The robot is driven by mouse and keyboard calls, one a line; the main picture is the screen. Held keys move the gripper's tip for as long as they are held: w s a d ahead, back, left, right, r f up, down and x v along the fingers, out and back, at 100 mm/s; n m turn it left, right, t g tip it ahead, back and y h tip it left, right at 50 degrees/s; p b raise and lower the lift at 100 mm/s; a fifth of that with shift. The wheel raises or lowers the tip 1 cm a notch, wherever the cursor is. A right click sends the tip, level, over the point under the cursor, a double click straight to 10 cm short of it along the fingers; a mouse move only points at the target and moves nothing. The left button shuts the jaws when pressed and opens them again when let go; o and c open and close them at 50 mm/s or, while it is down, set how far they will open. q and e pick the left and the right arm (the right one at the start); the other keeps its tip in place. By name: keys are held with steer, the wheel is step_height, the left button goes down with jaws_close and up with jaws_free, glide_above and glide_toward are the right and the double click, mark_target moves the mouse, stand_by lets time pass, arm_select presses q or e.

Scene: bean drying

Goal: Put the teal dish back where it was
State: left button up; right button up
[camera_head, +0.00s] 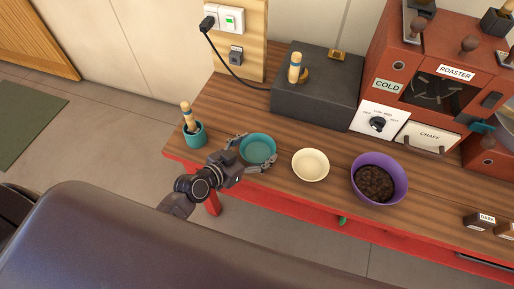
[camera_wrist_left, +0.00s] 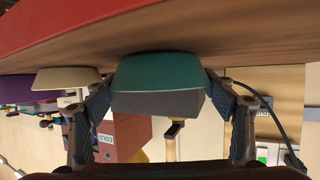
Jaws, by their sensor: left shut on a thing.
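The teal dish (camera_head: 258,149) is a shallow round bowl near the front left part of the wooden table. My left gripper (camera_head: 252,151) is shut on it, with one finger on each side of its rim. In the left wrist view the teal dish (camera_wrist_left: 156,72) sits between the two fingers, upside down in that picture, with its base at or very close to the table top. I cannot tell whether it is slightly lifted. My right gripper is not in view.
A cream bowl (camera_head: 310,165) and a purple bowl (camera_head: 379,179) of dark beans stand to the right. A teal cup (camera_head: 194,135) with a wooden-handled tool stands left. Behind are a dark grey box (camera_head: 316,90) and the red roaster (camera_head: 425,60).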

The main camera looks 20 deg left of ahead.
arm_select(q)
steer(key=shift+f, duration=0.2)
steer(key=o, duration=1.2)
steer(key=shift+o, duration=0.2)
steer(key=shift+r, duration=0.1)
steer(key=shift+r, duration=0.1)
steer(key=v, duration=1.2)
steer(key=shift+b, duration=0.3)
